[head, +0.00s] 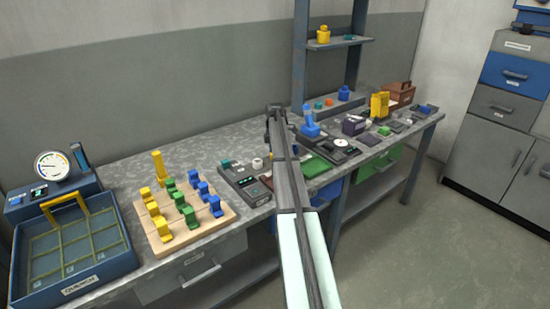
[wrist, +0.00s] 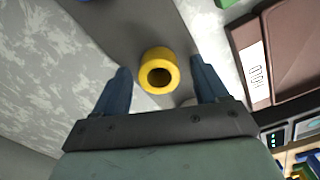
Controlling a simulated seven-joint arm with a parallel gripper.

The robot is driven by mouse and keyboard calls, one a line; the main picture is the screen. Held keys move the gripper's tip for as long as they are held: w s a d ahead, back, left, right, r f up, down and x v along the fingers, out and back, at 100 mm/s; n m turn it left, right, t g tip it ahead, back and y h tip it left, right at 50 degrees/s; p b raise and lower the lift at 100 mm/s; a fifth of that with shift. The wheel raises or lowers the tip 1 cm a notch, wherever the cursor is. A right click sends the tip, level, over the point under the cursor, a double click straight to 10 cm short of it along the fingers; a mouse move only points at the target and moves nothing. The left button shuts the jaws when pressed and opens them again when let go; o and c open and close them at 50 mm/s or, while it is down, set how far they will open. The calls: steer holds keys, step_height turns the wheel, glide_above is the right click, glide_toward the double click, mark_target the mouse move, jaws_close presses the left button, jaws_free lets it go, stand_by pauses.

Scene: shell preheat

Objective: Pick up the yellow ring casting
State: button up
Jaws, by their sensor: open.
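The yellow ring casting (wrist: 158,72) shows in the wrist view as a short, thick ring with a dark round hole facing the camera. It appears on a dark grey strip of surface. My gripper (wrist: 160,68) is open, with one blue finger on each side of the ring in the picture and a visible gap on both sides. I cannot tell how far the ring lies beyond the fingertips. In the head view my gripper (head: 275,110) is over the back of the bench, left of the shelf post. I cannot make out the ring there.
A brown flat case (wrist: 270,50) lies right of the ring. The shelf post (head: 301,60) stands close to my gripper. A pegged wooden board (head: 226,220) and a blue tray (head: 20,285) are on the left. Tools and boxes crowd the bench's right half.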

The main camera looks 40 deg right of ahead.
steer(key=c, duration=1.2)
steer(key=shift+r, duration=0.15)
